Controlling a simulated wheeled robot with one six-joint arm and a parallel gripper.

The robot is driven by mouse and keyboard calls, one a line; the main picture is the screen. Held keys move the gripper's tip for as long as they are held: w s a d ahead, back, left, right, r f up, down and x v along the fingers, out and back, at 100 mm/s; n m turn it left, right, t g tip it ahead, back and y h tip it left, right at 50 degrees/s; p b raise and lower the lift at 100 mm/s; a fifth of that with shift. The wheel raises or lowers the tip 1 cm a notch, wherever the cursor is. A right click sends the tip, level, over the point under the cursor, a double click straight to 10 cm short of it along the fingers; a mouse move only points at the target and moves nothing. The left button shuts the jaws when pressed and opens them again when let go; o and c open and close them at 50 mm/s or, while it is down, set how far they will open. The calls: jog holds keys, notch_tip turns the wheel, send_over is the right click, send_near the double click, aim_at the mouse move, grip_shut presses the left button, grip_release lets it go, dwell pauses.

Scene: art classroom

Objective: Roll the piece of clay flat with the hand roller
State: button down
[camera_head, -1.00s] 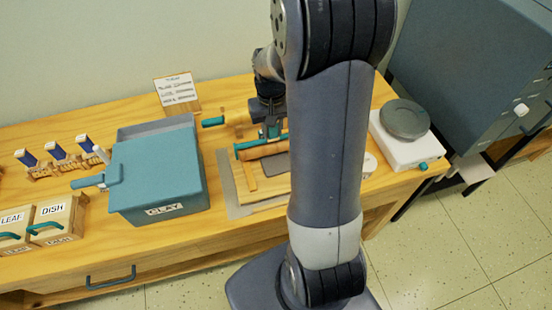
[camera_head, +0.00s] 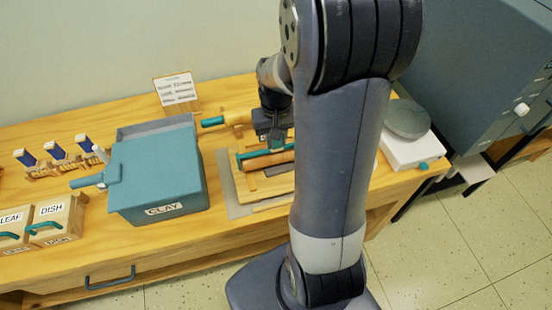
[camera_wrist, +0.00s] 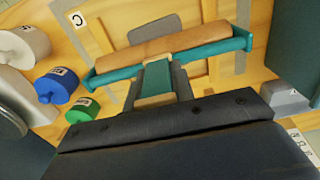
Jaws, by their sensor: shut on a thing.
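The hand roller has a wooden cylinder in a teal frame (camera_head: 268,161); it also shows in the wrist view (camera_wrist: 165,50). My gripper (camera_wrist: 156,85) is shut on its teal handle, and in the head view it (camera_head: 274,132) sits just behind the roller. The roller lies over a wooden board (camera_head: 252,196). A flat dark grey piece, apparently the clay (camera_head: 281,170), shows as a thin strip at the roller's front side, and in the wrist view beyond the cylinder (camera_wrist: 155,30). The roller hides part of it; contact between them cannot be told.
A teal bin marked CLAY (camera_head: 160,170) stands left of the board. A rolling pin (camera_head: 228,119) lies behind. A white scale (camera_head: 408,150) is at the right, beside a large grey-blue cabinet (camera_head: 490,70). Small labelled containers, one blue (camera_wrist: 55,86), stand near the board in the wrist view.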

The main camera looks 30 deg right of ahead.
jog(key=s, duration=0.3)
jog(key=shift+a+r, duration=0.15)
jog(key=shift+a, duration=0.15)
jog(key=shift+r, duration=0.1)
notch_tip(320, 180, up, 8)
jog(key=p, duration=0.7)
dwell(0.6)
